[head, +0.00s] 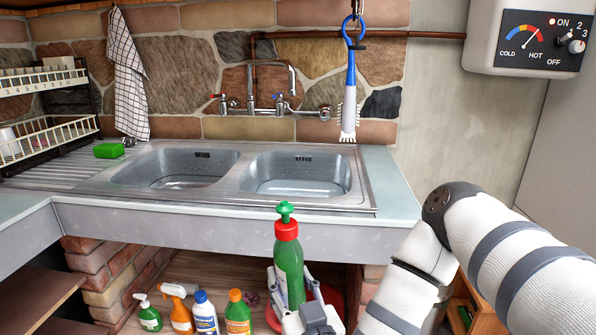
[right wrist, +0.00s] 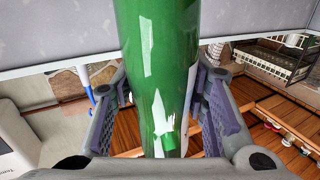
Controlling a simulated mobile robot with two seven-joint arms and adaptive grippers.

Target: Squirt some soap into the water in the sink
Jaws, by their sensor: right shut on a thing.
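A green soap bottle (head: 289,266) with a red cap and green nozzle stands upright in front of the counter's front face, nearer to me than the sink. My right gripper (head: 298,290) is shut on its lower body. In the right wrist view, the green bottle (right wrist: 158,60) fills the space between the two fingers (right wrist: 160,100). The sink has a left basin (head: 176,166) and a right basin (head: 296,174); I cannot clearly tell the water level in either. The tap (head: 268,104) is on the wall behind. My left gripper is out of view.
Several cleaning bottles (head: 205,313) stand on the shelf under the counter. A green sponge (head: 109,150) lies left of the sink. A brush (head: 349,95) hangs above the right basin, and a towel (head: 127,80) hangs at the left. The counter's front edge (head: 230,212) lies beyond the bottle.

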